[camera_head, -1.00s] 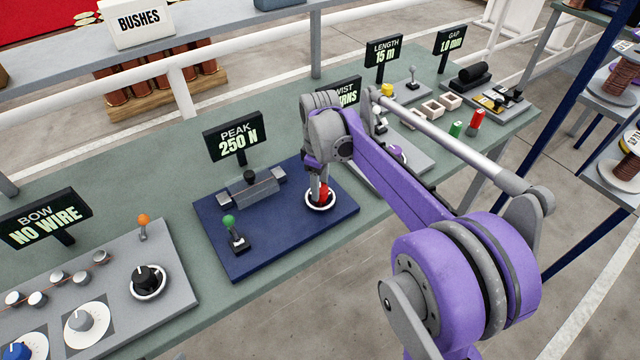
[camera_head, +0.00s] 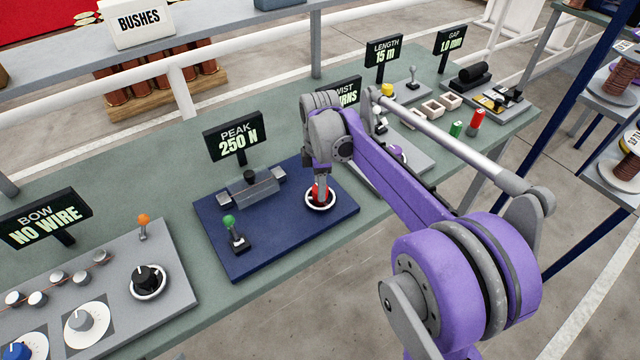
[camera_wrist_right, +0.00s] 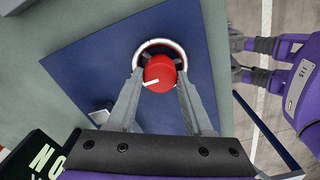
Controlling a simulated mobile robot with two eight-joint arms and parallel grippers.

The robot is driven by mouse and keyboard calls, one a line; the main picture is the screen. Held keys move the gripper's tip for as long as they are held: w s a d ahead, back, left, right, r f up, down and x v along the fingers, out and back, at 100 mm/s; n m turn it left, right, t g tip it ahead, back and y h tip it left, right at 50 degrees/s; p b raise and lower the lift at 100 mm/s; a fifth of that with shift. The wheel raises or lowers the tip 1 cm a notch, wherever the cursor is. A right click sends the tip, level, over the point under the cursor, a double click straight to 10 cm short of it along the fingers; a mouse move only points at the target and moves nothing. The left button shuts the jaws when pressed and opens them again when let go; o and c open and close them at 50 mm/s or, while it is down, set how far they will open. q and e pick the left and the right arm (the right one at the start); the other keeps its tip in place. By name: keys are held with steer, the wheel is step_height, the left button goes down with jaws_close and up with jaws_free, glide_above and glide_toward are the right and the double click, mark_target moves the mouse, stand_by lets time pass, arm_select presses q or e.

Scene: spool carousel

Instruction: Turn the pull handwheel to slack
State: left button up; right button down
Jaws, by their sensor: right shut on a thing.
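The pull handwheel is a red knob (camera_wrist_right: 159,73) with a white pointer mark, set in a white ring on the blue panel (camera_head: 270,247). In the head view the red knob (camera_head: 318,193) shows only in part, below my right gripper. My right gripper (camera_head: 320,188) reaches down over it. In the right wrist view the two fingers of my right gripper (camera_wrist_right: 160,80) are on either side of the knob, shut on it. The white mark points left and slightly down in that view. The sign above the panel (camera_head: 234,139) reads PEAK 250 N. My left gripper is not seen in the head view.
A green-topped lever (camera_head: 231,232) and a grey clamp (camera_head: 251,186) share the blue panel. A grey panel with knobs and a BOW NO WIRE sign (camera_head: 45,219) lies to the left. Other stations and signs stand to the right, partly behind my right arm.

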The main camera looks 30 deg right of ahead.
stand_by(0.3)
steer(key=shift+c, duration=1.5)
jaws_free()
step_height(320, 180, up, 11)
steer(key=shift+p, duration=0.35)
steer(key=shift+f, duration=0.1)
steer(key=s+a+f+m+t, duration=0.2)
steer(key=s+a+f+m, duration=0.3)
steer(key=s, duration=0.5)
steer(key=s+a+f+m+t, duration=0.3)
steer(key=s+a+f+m, duration=0.2)
steer(key=s+f+m, duration=0.3)
step_height(320, 180, down, 2)
steer(key=shift+s+a+m, duration=0.25)
steer(key=shift+s+m, duration=0.15)
steer(key=shift+s, duration=0.75)
